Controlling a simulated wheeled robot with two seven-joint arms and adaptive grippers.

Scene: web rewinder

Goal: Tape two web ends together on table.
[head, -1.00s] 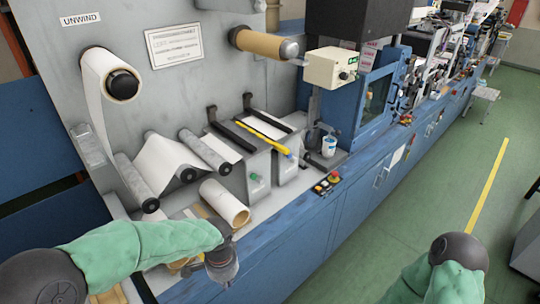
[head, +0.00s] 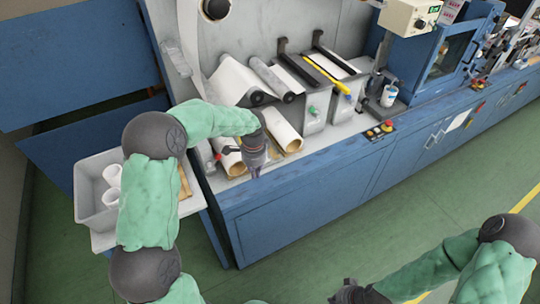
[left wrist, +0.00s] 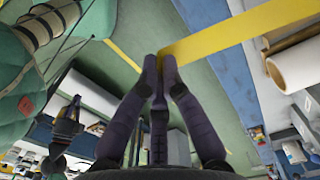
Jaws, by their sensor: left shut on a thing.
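The splice table (head: 313,90) stands at the machine's front with two black clamp bars (head: 298,69) above it. White web (head: 329,66) shows between the bars. A yellow strip (head: 327,75) lies across the table. My left gripper (head: 255,168) is in front of the white rolls, left of the splice table and apart from it. In the left wrist view its fingertips (left wrist: 158,58) are together on the end of a yellow tape strip (left wrist: 235,32), which runs off to the right. My right gripper (head: 352,292) is low at the bottom edge, away from the machine; its fingers are unclear.
White rolls with brown cores (head: 285,134) lie on the machine ledge beside my left gripper. A grey bin (head: 93,200) with white cups or cores stands at left. A button box (head: 380,130) and a white cup (head: 389,95) sit right of the table. Green floor in front is clear.

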